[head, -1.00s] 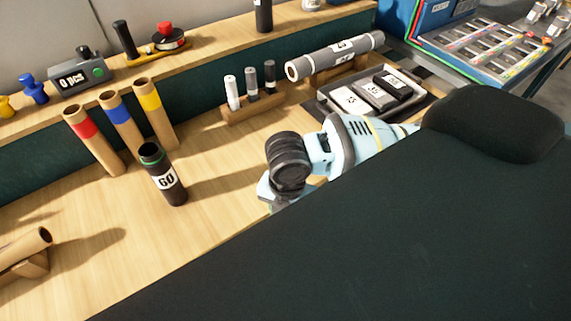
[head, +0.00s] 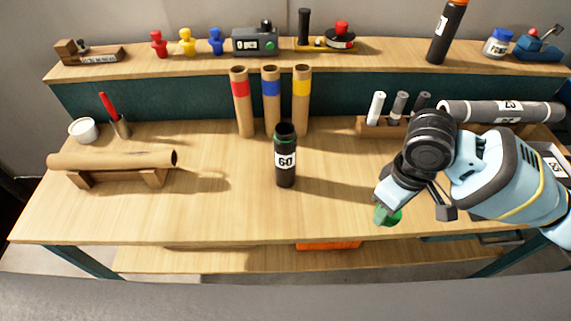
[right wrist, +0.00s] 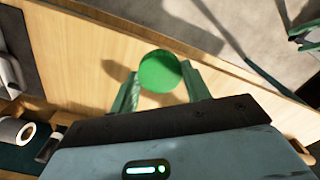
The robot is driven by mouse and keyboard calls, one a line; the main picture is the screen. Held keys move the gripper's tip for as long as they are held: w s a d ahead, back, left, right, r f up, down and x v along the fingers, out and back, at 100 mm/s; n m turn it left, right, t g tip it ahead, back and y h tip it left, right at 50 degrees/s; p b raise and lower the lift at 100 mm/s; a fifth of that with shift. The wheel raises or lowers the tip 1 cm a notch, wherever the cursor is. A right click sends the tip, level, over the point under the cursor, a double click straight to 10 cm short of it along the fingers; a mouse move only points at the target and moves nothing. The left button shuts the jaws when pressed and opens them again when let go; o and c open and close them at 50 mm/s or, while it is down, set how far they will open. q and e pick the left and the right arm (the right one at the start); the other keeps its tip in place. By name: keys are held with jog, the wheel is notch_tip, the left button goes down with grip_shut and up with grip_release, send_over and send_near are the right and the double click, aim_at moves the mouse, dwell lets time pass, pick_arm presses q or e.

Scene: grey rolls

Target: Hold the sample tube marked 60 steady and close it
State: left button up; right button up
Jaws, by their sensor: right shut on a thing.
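The black sample tube marked 60 (head: 286,172) stands upright on the table, with a green ring near its open, dark top. My right gripper (head: 412,204) is to the right of the tube and apart from it, near the table's front edge. It is shut on a green cap (head: 389,216). In the right wrist view the round green cap (right wrist: 160,71) sits between the two fingertips (right wrist: 162,84). My left gripper is not in view.
Three cardboard tubes (head: 271,105) with coloured bands stand behind the tube. A brown roll lies on a wooden cradle (head: 115,177) at the left. Marker rack (head: 383,127) and grey roll (head: 500,111) are at the right. The table around the tube is clear.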

jog(key=r+m, duration=0.1)
jog(key=m, duration=0.1)
jog(key=r+m, duration=0.1)
jog(key=m, duration=0.1)
jog(key=w+r+m, duration=0.1)
jog(key=m, duration=0.2)
jog(key=shift+d+r, duration=0.25)
jog(key=shift+r, duration=0.05)
